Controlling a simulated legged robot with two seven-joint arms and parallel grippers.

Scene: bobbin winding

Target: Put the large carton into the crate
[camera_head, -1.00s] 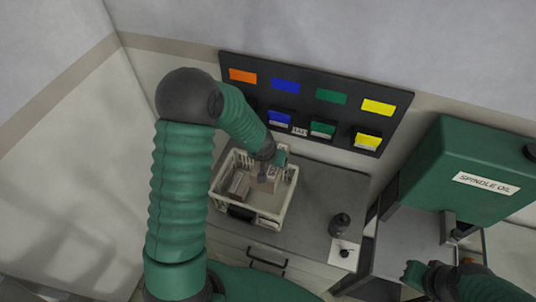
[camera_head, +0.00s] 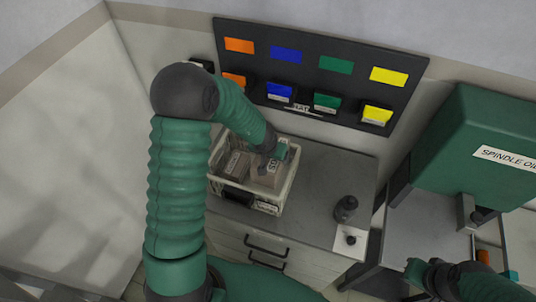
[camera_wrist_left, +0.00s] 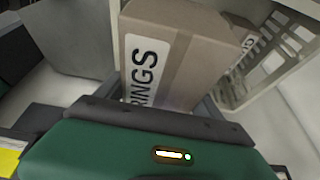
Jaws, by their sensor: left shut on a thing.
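The large carton is a brown box (camera_wrist_left: 190,60) with a white label ending in "NGS", close up in the left wrist view. In the head view this carton (camera_head: 262,177) is in the right part of the cream crate (camera_head: 284,196), tilted a little in the wrist view. My left gripper (camera_head: 270,160) reaches down over the crate and is shut on the carton; its fingertips are mostly hidden. Whether the carton touches the crate floor cannot be seen. My right gripper (camera_head: 420,272) is at the lower right, away from the crate; its jaws are unclear.
Another brown carton (camera_head: 236,164) is in the left part of the crate. A dark bottle (camera_head: 345,208) and a white card (camera_head: 349,243) are on the grey cabinet top. A rack with colored bins (camera_head: 326,102) is behind. A green machine (camera_head: 490,150) stands right.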

